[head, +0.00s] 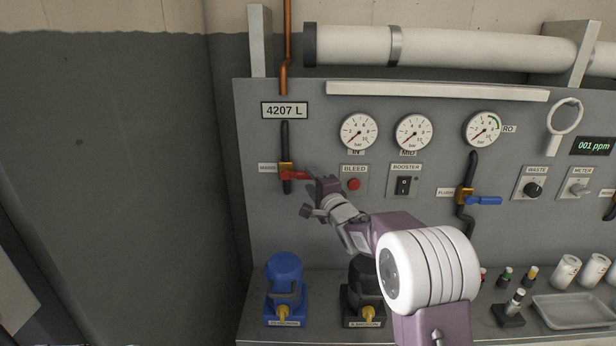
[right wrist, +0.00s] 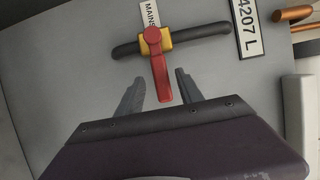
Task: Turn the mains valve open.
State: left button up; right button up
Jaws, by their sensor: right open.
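The mains valve (head: 286,169) has a yellow body on a vertical black pipe, left on the panel, beside its MAINS label. Its red lever (head: 297,176) points right, across the pipe. The valve also shows in the right wrist view (right wrist: 166,38), with the red lever (right wrist: 158,75) reaching toward my gripper. My right gripper (head: 315,197) is open and empty at the lever's free end. In the right wrist view my right gripper (right wrist: 160,77) has a finger on each side of the lever's end, with gaps on both sides. My left gripper is out of view.
The red BLEED button (head: 353,184) and BOOSTER switch (head: 403,185) are just right of my gripper. Gauges (head: 358,132) sit above. The wall left of the panel is bare.

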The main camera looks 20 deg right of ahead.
jog(key=shift+w+r, duration=0.1)
jog(key=shift+w, duration=0.7)
grip_shut()
dwell(0.9)
